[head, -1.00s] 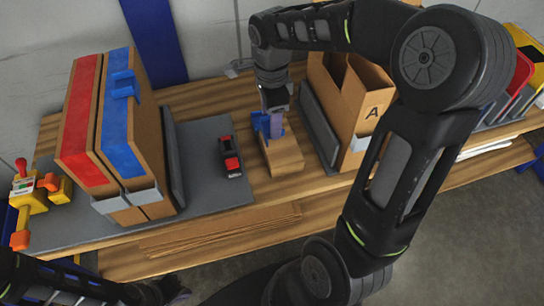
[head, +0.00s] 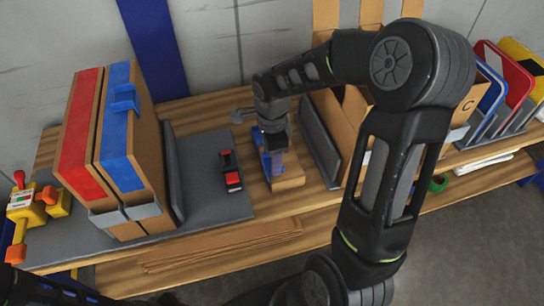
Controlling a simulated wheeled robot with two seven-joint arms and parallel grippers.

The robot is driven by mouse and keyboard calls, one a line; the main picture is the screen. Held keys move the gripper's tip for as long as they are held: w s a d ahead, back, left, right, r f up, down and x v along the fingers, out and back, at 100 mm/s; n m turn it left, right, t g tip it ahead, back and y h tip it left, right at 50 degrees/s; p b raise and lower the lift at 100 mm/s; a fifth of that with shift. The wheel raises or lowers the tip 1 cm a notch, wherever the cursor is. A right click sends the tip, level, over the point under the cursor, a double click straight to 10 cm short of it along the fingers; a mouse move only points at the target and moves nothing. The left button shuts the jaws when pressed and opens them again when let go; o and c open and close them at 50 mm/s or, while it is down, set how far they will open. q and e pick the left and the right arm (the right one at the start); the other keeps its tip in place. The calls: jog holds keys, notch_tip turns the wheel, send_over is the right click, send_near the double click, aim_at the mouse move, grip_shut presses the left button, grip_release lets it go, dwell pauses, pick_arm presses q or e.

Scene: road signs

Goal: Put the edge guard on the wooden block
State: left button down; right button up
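The wooden block (head: 290,183) lies on the workbench, right of the grey mat; its far part is hidden behind my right gripper. My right gripper (head: 274,165) points down over the block. A blue edge guard (head: 261,147) sits at its fingers, and they look closed on it. The guard is partly hidden, and I cannot tell whether it touches the block. Another blue guard-like piece (head: 124,99) is on the upper edge of the box with the blue stripe (head: 122,135). My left gripper is not in view.
A red and black tool (head: 231,171) lies on the grey mat (head: 215,200), left of the block. A grey upright plate (head: 318,140) and cardboard boxes stand close right of it. A yellow and red tool (head: 30,205) is far left. Road signs (head: 505,80) stand far right.

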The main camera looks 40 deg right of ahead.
jog(key=shift+f+b, duration=0.65)
jog(key=shift+f, duration=0.05)
jog(key=o, duration=1.3)
jog(key=shift+o, duration=0.2)
jog(key=shift+r, duration=0.1)
jog(key=shift+r+p, duration=0.85)
jog(key=shift+r, duration=0.1)
notch_tip(320, 180, up, 11)
jog(key=shift+r+p, duration=0.15)
jog(key=shift+p, duration=0.25)
